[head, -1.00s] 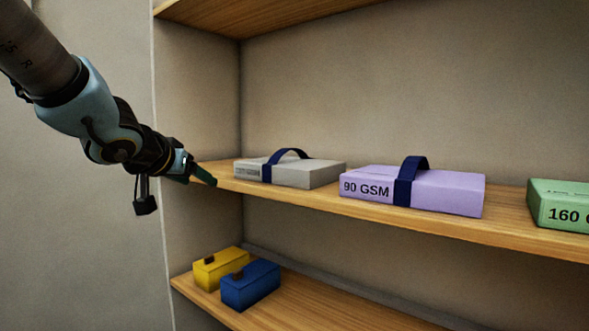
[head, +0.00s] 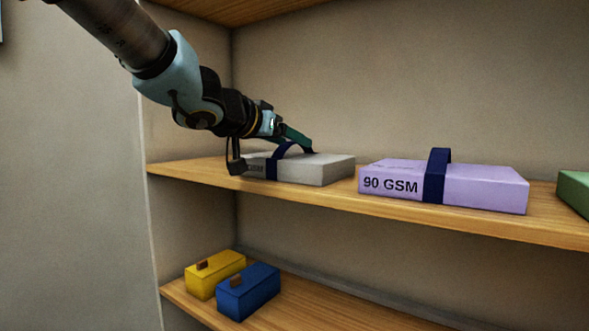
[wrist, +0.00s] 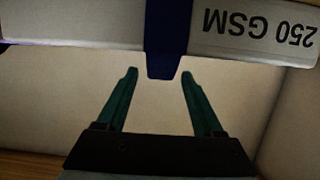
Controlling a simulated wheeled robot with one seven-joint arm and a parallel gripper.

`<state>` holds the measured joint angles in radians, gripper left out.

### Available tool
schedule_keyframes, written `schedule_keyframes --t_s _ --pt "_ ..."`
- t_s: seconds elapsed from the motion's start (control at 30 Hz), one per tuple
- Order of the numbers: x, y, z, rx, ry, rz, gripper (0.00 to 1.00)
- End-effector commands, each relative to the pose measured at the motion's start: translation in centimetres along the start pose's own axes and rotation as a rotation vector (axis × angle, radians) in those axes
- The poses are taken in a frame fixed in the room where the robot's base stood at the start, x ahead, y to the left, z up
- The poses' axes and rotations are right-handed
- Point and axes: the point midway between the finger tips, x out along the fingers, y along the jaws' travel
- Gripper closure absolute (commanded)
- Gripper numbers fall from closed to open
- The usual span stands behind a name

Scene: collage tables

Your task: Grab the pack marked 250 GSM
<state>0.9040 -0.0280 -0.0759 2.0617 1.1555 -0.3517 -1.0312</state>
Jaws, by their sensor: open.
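The pack marked 250 GSM (wrist: 95,28) is light grey with a dark blue strap handle (wrist: 165,40); its label reads upside down in the wrist view. In the head view the grey pack (head: 325,170) lies on the upper shelf at the left, its label partly hidden by my arm. My gripper (wrist: 160,75) is open, with one green finger to each side of the strap's end in the wrist view. In the head view my gripper (head: 310,149) is at the strap, just above the pack. I cannot tell whether the fingers touch the strap.
A lilac pack (head: 485,188) marked 90 GSM lies to the right on the upper shelf (head: 400,204). A green pack (head: 574,190) is cut off at the right edge. A yellow box (head: 215,275) and a blue box (head: 250,292) stand on the lower shelf.

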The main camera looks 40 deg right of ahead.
Motion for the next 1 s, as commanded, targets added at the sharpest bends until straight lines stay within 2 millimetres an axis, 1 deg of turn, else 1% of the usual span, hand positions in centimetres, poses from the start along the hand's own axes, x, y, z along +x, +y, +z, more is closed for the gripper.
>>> schedule_keyframes --t_s 0.07,0.2,0.33,0.47,0.67,1.0 --pt "0.7 0.0 0.1 0.000 0.000 0.001 0.31" --pt "2.8 0.1 0.3 -0.001 -0.002 0.001 0.31" --pt "4.5 0.1 0.2 0.000 -0.001 0.001 0.31" --pt "5.2 0.0 0.1 -0.001 0.000 -0.001 0.31" --pt "5.2 0.0 0.1 0.000 0.000 -0.001 0.31" --pt "5.2 0.0 0.1 0.000 0.000 -0.001 0.69"
